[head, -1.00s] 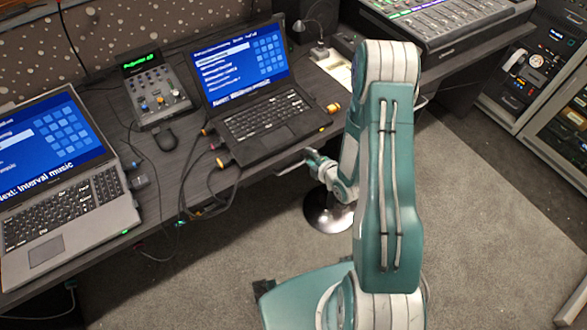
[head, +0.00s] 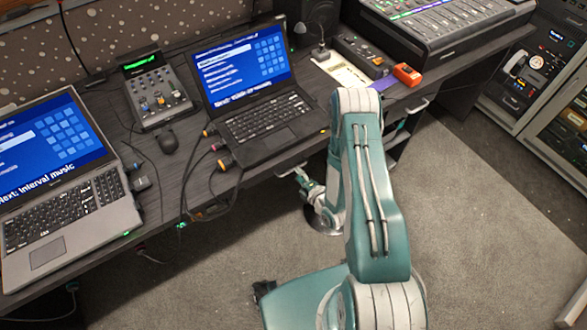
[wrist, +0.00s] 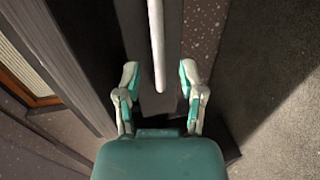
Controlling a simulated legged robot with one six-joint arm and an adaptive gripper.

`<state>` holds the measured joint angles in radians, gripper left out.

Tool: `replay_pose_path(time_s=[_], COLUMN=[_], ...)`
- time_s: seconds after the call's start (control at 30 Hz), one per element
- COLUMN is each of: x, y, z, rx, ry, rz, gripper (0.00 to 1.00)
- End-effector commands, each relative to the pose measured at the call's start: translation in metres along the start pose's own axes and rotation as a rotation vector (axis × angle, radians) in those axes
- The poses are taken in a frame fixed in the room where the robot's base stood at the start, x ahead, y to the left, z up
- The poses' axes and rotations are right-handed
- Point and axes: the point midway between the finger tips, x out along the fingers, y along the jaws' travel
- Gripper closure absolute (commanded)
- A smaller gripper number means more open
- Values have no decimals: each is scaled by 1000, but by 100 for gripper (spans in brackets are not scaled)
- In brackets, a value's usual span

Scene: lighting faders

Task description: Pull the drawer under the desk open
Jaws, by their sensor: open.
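The drawer's pale bar handle (head: 288,172) sticks out below the desk's front edge, under the black laptop. In the wrist view the bar (wrist: 156,40) runs down from the top edge and ends between the fingertips. My gripper (head: 303,183) is beside the handle in the head view, small and partly behind my arm. In the wrist view my gripper (wrist: 159,75) is open, one finger on each side of the bar's end, with a gap to both. The drawer front is mostly hidden beneath the desk top.
The desk (head: 200,180) holds a grey laptop (head: 75,200), a black laptop (head: 265,110), a small mixer (head: 158,95) and an orange object (head: 407,75). Cables (head: 195,190) hang over its front edge. Another handle (head: 418,106) is farther right. The carpet (head: 490,220) is clear at right.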

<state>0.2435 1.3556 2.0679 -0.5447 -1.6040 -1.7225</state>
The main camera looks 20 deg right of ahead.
Motion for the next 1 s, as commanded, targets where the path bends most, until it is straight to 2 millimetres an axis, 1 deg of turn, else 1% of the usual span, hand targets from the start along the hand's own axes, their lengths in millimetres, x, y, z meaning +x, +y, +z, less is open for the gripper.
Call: replay_pose_path(time_s=[0.03, 0.1, 0.23, 0.37, 0.57, 0.6, 0.67, 0.7, 0.73, 1.0], x=[10, 20, 34, 40, 40, 40, 40, 40, 40, 40], y=[0, 0, 0, 0, 0, 0, 0, 0, 0, -1], z=[-1, -1, 0, 0, 0, 0, 0, 0, 0, 0], rx=[-2, -1, -1, 1, 2, 2, 2, 2, 1, 2], ry=[4, 2, 1, 0, 0, 0, 0, 0, 0, 0], rz=[2, 2, 1, -1, -1, -1, -1, -1, -1, -4], gripper=[49, 49, 49, 49, 49, 53, 80, 98, 100, 100])
